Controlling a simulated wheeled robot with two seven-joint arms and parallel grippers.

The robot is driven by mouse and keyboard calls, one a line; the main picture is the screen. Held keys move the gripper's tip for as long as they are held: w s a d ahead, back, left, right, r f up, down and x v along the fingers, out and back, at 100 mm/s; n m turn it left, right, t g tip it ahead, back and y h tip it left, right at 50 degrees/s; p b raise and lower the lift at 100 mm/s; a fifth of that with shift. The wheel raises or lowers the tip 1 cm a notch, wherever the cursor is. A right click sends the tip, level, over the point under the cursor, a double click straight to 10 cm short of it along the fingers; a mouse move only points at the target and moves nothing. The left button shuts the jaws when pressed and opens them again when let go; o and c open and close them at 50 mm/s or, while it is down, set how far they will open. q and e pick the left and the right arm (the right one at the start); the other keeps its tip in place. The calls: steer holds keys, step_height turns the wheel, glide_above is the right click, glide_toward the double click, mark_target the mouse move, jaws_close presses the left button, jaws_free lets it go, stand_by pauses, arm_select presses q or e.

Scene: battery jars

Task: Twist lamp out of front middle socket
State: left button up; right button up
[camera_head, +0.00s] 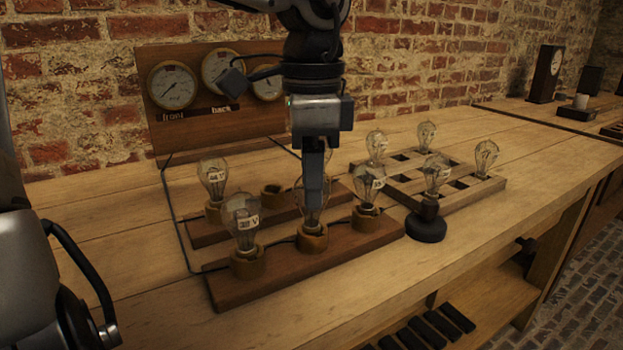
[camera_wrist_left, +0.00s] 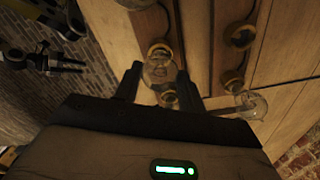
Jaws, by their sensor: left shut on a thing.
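My left gripper (camera_head: 313,196) points straight down over the front wooden strip (camera_head: 290,275) and is shut on the clear glass lamp (camera_head: 318,215) at the front middle socket (camera_head: 312,239). The fingers hide much of the bulb. The lamp's lower end is at the socket's mouth; I cannot tell whether it is still threaded in. In the left wrist view the bulb (camera_wrist_left: 160,72) shows between the two dark fingers.
The back strip (camera_head: 205,234) holds a lamp (camera_head: 212,178) at left and an empty socket (camera_head: 272,195). A wooden rack (camera_head: 470,198) with several lamps stands to the right, a round black base (camera_head: 426,228) before it. A gauge board (camera_head: 185,118) stands behind.

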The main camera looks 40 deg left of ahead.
arm_select(q)
steer(key=shift+f+n, duration=0.2)
steer(key=shift+n, duration=0.9)
steer(key=shift+n+b, duration=0.3)
steer(key=shift+r, duration=0.15)
steer(key=shift+w+r+p, duration=0.1)
steer(key=shift+r+p, duration=0.85)
steer(key=shift+r, duration=0.2)
steer(key=shift+r, duration=0.1)
